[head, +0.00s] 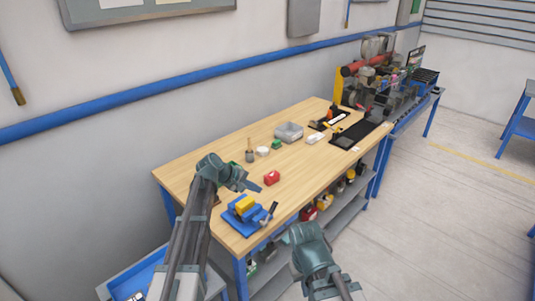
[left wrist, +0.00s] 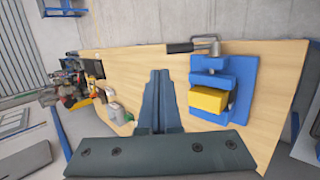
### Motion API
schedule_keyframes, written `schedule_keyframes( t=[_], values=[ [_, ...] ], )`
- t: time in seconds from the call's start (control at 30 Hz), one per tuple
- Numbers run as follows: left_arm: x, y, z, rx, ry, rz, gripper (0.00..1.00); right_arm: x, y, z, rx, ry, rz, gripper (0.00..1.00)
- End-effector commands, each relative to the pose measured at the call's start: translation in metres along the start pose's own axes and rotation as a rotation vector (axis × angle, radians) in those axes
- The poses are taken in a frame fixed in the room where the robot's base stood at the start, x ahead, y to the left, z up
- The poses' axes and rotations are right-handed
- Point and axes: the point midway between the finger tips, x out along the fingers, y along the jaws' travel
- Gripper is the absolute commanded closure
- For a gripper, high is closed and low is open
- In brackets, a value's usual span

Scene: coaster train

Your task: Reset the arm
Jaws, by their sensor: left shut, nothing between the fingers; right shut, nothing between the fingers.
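My left gripper (head: 252,185) hangs over the near left part of the wooden workbench (head: 215,222), its fingers together and empty. In the left wrist view its closed fingers (left wrist: 160,76) point over the bare wood, beside the blue vise (left wrist: 240,72). The vise holds a yellow block (left wrist: 208,99). In the head view the vise (head: 236,218) stands near the front edge, nearer than the left gripper, with the yellow block (head: 244,204) in it. My right gripper (head: 306,236) is in front of the bench's front edge, shut; its fingertips are hard to make out.
A grey bin (head: 289,131) and small items stand farther back. A machine (head: 372,72) stands at the far end. Shelves with parts lie under the bench. The floor (head: 430,220) at the right is clear.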

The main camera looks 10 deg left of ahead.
Motion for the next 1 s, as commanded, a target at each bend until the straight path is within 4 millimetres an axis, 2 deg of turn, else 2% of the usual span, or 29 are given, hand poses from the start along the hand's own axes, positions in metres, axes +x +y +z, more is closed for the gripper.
schedule_keyframes(
  t=[0.07,0.17,0.27,0.3,0.4,0.5,0.6,0.7,0.8,1.0],
  values=[
    [0.003,-0.004,0.008,0.018,-0.005,-0.013,1.00,0.002,0.000,0.000,0.000,0.000,0.000,1.00],
    [0.012,-0.021,0.039,0.101,-0.025,-0.078,1.00,0.007,-0.001,0.000,0.000,0.000,0.000,1.00],
    [0.024,-0.055,0.092,0.260,-0.064,-0.199,1.00,0.016,-0.002,-0.001,0.000,0.000,0.000,1.00],
    [0.028,-0.072,0.116,0.339,-0.083,-0.260,1.00,0.020,-0.002,-0.001,0.000,0.000,0.000,1.00],
    [0.029,-0.117,0.169,0.542,-0.138,-0.415,1.00,0.029,-0.003,-0.002,-0.001,0.000,0.000,1.00],
    [0.021,-0.161,0.211,0.734,-0.193,-0.567,1.00,0.038,-0.004,-0.002,-0.001,0.000,0.000,1.00],
    [0.007,-0.197,0.240,0.894,-0.241,-0.699,1.00,0.045,-0.004,-0.003,-0.001,0.000,0.000,1.00],
    [-0.006,-0.221,0.257,1.009,-0.276,-0.797,1.00,0.049,-0.005,-0.003,-0.001,0.000,0.000,1.00],
    [-0.015,-0.234,0.264,1.074,-0.297,-0.857,1.00,0.051,-0.005,-0.003,-0.001,0.000,0.001,1.00],
    [-0.018,-0.236,0.265,1.100,-0.306,-0.884,1.00,0.051,-0.005,-0.003,-0.001,0.000,0.001,1.00]
  ],
)
